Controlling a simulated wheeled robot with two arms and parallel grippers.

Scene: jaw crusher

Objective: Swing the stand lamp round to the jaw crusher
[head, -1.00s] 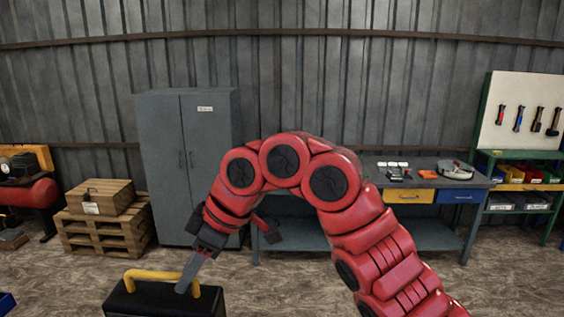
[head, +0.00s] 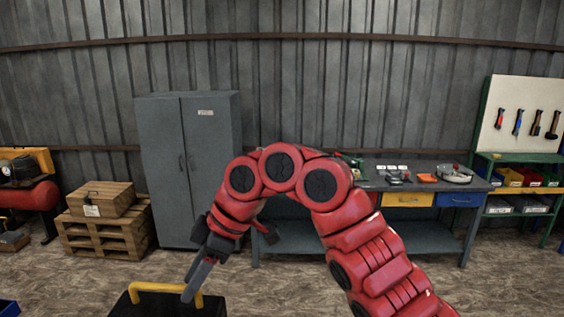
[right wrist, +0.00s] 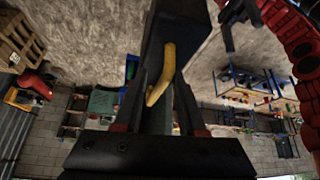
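A black box-shaped body (head: 150,307) with a yellow handle (head: 162,288) stands at the bottom left of the head view, cut off by the frame edge. It may be the stand lamp's head; no pole shows. My right gripper (head: 188,296) points down at the right part of the handle. In the right wrist view the yellow handle (right wrist: 164,75) shows between the two spread fingers of my right gripper (right wrist: 160,90); I cannot tell whether they touch it. I cannot make out the jaw crusher in either view.
A grey cabinet (head: 188,165) and a wooden crate (head: 100,198) on a pallet (head: 105,236) stand at the back left. A workbench (head: 420,232) with small items stands behind my right arm. A tool board (head: 520,115) is at the far right. Bare floor lies between.

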